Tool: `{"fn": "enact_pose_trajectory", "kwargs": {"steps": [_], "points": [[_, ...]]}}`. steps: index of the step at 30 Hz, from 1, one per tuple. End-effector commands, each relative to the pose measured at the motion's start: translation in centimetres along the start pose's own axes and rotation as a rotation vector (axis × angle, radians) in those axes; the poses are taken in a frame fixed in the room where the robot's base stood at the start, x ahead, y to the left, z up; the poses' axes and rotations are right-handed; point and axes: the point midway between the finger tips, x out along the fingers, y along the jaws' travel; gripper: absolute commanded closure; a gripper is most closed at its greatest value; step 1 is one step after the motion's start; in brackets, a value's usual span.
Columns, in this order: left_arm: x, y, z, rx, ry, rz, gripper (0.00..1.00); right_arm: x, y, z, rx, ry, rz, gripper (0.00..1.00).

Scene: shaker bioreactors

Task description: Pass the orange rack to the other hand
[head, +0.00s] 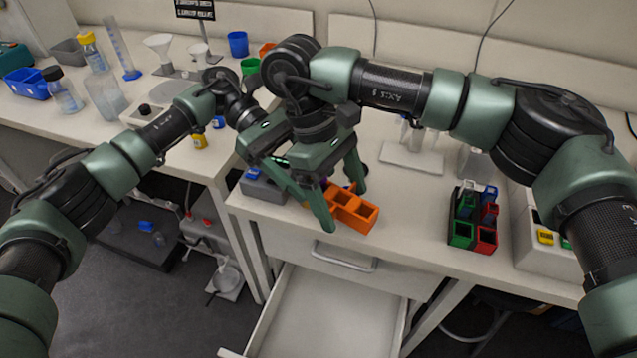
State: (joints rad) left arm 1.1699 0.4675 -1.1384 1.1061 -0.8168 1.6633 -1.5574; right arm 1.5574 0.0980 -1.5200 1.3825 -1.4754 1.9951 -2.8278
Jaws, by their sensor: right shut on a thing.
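The orange rack (352,210) is a small block of open square cells at the front edge of the middle bench, above the open drawer. My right gripper (340,203) reaches down over it from above and is shut on it, with one green finger at its front side and one behind. The gripper hides part of the rack, and I cannot tell whether the rack touches the bench. My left gripper (262,137) is close beside the right one, to its left. Its fingers are partly hidden and overlap the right gripper in the picture, so its opening is unclear.
An open, empty drawer (330,318) juts out below the bench. A rack of red, green and blue cells (474,220) stands to the right, near a pale box (545,256). Bottles, funnels and a cylinder (122,50) crowd the left bench.

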Motion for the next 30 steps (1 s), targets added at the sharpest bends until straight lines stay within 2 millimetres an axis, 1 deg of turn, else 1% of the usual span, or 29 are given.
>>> {"fn": "enact_pose_trajectory", "kwargs": {"steps": [1, 3, 6, 10, 17, 18, 20, 21, 24, 25, 27, 30], "points": [[0.8, -0.1, 0.0, 0.000, 0.000, -0.003, 0.42, 0.0, 0.0, 0.0, 0.000, 0.000, 0.000, 0.62], [1.6, 0.0, -0.1, 0.000, 0.000, -0.001, 0.42, 0.0, 0.0, 0.0, 0.000, 0.000, 0.000, 0.62], [2.4, 0.0, 0.0, 0.000, 0.000, 0.001, 0.42, 0.0, 0.0, 0.0, 0.000, 0.000, 0.000, 0.62], [2.9, 0.0, 0.0, 0.000, -0.001, 0.000, 0.42, 0.0, 0.0, 0.0, 0.000, 0.000, 0.000, 0.62], [3.0, 0.0, 0.0, -0.001, -0.001, 0.001, 0.42, 0.0, 0.0, 0.0, 0.000, 0.000, 0.000, 0.62], [3.0, 0.0, 0.0, 0.000, -0.001, 0.001, 0.48, 0.0, 0.0, 0.0, 0.000, 0.000, 0.000, 0.62], [3.0, 0.0, 0.0, 0.000, -0.001, 0.001, 0.64, 0.0, 0.0, 0.0, 0.000, 0.000, 0.000, 0.62], [3.0, 0.0, 0.0, 0.000, -0.001, 0.001, 0.75, 0.0, 0.0, 0.0, 0.000, 0.000, 0.000, 0.62], [3.0, 0.0, 0.0, 0.000, -0.001, 0.001, 1.00, 0.0, 0.0, 0.0, 0.000, 0.000, 0.000, 0.62], [2.9, 0.0, 0.0, 0.000, -0.001, 0.001, 1.00, 0.0, 0.0, 0.0, 0.000, 0.000, 0.000, 0.18], [2.9, 0.0, 0.0, 0.000, -0.001, 0.001, 1.00, 0.0, 0.0, 0.0, 0.000, 0.000, 0.000, 0.00], [2.9, 0.0, 0.0, 0.000, -0.001, 0.001, 1.00, 0.0, 0.0, 0.0, 0.000, 0.000, 0.000, 0.00]]}}
